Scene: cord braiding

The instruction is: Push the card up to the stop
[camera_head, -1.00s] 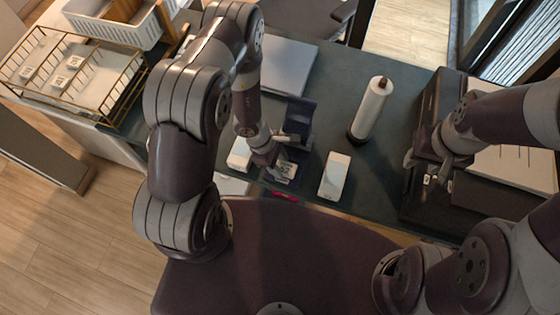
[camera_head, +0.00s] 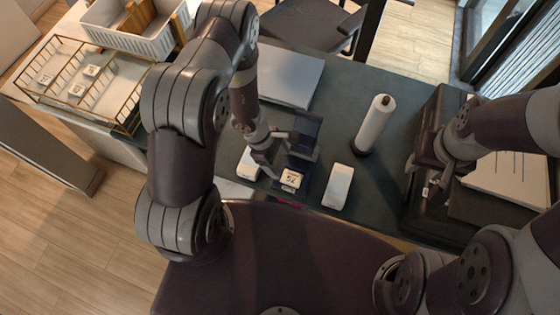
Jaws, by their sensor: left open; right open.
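A small white card with dark printed marks (camera_head: 291,179) lies in a dark holder (camera_head: 307,128) near the table's front edge. The holder has a raised dark part at its far side; I cannot make out which part is the stop. My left gripper (camera_head: 286,165) is open, just behind and beside the card, and partly covers the holder. I cannot tell whether a finger touches the card. My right gripper (camera_head: 423,180) is open over the black case at the right, away from the card.
White blocks stand left (camera_head: 249,163) and right (camera_head: 338,186) of the holder. A white roll on a stand (camera_head: 374,124) is farther right. A grey flat panel (camera_head: 291,77) lies behind. A black case (camera_head: 424,205) fills the right. A wire tray (camera_head: 126,113) and white basket (camera_head: 162,42) are far left.

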